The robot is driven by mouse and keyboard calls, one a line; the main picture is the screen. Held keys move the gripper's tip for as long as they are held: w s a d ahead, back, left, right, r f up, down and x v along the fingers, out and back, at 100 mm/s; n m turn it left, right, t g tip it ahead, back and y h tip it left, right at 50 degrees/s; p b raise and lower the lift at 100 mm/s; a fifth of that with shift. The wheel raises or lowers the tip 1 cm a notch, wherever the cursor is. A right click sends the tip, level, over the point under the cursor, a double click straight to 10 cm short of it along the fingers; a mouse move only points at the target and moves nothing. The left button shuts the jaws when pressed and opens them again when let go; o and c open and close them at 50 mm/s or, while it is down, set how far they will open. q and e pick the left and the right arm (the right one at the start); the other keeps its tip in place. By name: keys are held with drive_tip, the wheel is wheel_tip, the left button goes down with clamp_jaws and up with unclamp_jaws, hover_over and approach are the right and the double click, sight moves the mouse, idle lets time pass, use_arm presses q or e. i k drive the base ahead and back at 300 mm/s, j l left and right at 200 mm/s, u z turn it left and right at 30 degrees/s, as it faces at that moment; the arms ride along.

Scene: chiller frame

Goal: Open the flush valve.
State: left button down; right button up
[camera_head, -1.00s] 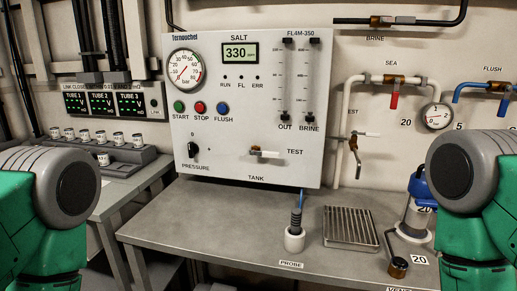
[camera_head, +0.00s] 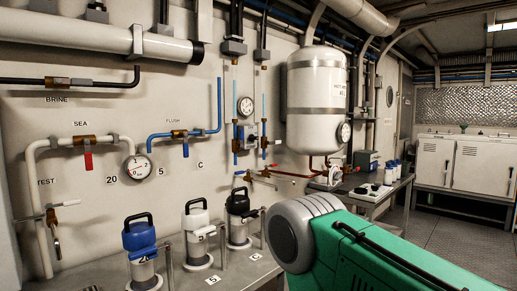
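The flush valve (camera_head: 179,134) is a brass body on a blue pipe, mid-left on the wall, under the label FLUSH (camera_head: 173,121). Its blue lever (camera_head: 185,149) hangs straight down, across the run of the pipe. Neither of my grippers is in view. Only a green and grey link of my own arm shows at the lower right, well apart from the valve.
Left of it are a pressure gauge (camera_head: 138,167) and the sea valve with a red lever (camera_head: 88,161). Below stand filter housings with a blue top (camera_head: 139,236), a white top (camera_head: 195,218) and a black top (camera_head: 238,204). A white tank (camera_head: 317,95) hangs right.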

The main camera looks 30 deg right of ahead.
sight(185, 144)
drive_tip(key=z, duration=0.45)
drive_tip(key=i+l+z, duration=0.4)
drive_tip(key=z, duration=0.25)
drive_tip(key=i, duration=0.1)
